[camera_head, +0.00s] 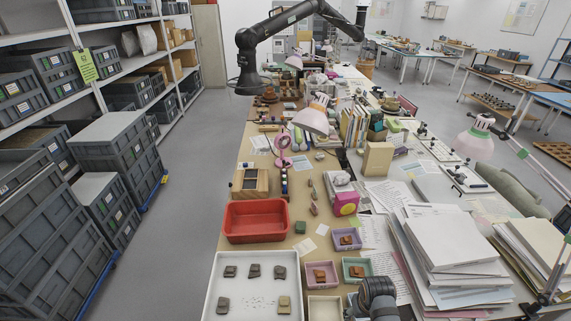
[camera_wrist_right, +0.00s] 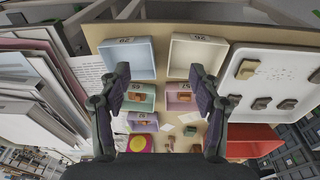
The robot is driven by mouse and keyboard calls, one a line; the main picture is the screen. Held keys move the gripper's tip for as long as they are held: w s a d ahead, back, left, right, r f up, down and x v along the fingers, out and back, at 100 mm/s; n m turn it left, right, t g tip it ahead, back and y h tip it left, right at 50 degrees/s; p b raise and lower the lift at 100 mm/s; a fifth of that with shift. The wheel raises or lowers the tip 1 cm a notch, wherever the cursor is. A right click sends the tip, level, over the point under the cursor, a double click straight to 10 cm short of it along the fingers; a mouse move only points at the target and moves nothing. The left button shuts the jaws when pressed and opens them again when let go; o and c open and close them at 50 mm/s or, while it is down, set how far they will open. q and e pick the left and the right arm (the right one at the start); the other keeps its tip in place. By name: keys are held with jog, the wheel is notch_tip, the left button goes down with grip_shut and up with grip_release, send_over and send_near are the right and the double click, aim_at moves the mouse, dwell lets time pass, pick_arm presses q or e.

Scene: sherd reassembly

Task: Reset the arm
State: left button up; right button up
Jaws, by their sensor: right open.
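My right gripper (camera_wrist_right: 160,95) is open in the right wrist view, its two dark fingers wide apart with nothing between them. It hangs above small numbered trays. In the head view my right arm shows at the bottom right of the tray group; its fingertips cannot be made out there. My left gripper is not in view. Brown sherds lie in the pink tray (camera_head: 309,284), the green tray (camera_head: 346,279) and the purple tray (camera_head: 335,247). The cream tray (camera_head: 324,308) looks empty, as does the pale blue tray (camera_wrist_right: 127,58).
A white tray (camera_head: 252,302) with several sherds lies at the front left, with a red bin (camera_head: 255,222) behind it. Paper stacks (camera_head: 450,240) crowd the right side. A black jointed boom (camera_head: 290,18) arches over the far table. Grey crates (camera_head: 112,150) stand left of the aisle.

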jog(key=s+d+r+n+t, duration=0.1)
jog(key=s+d+r+t, duration=0.1)
jog(key=s+r, duration=1)
notch_tip(320, 180, down, 32)
jog(key=d+g+b, duration=0.1)
jog(key=d+b, duration=0.1)
jog(key=b, duration=0.5)
jog(key=s+d+f+g+b, duration=0.1)
jog(key=s+f+b, duration=0.5)
jog(key=s+f, duration=1.3)
notch_tip(320, 180, down, 4)
jog(key=shift+s+d+f+m, duration=0.2)
jog(key=shift+s+d+m, duration=0.1)
jog(key=shift+s+d, duration=0.1)
